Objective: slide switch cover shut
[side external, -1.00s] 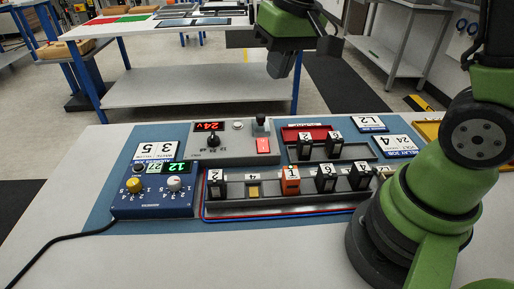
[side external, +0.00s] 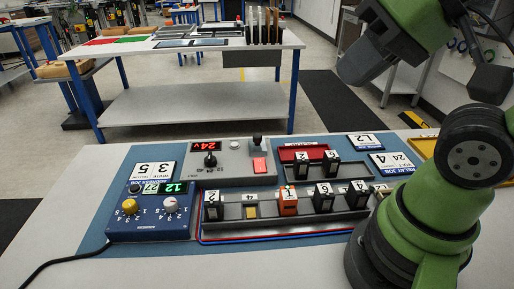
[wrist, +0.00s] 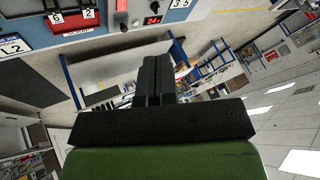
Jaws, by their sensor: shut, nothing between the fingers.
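A grey control box (side external: 228,163) with a red 24v display (side external: 209,145) stands at the back of the blue mat. My gripper (side external: 357,68) is high at the upper right in the side view, tilted, apart from the box. In the wrist view its fingers (wrist: 152,80) are together and empty; the display (wrist: 153,21) shows at the top.
A rail (side external: 240,226) holds several numbered relays, including an orange one (side external: 288,202). A red tray (side external: 303,153) lies behind it. A blue dial unit (side external: 150,213) with a black cable stands at the left.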

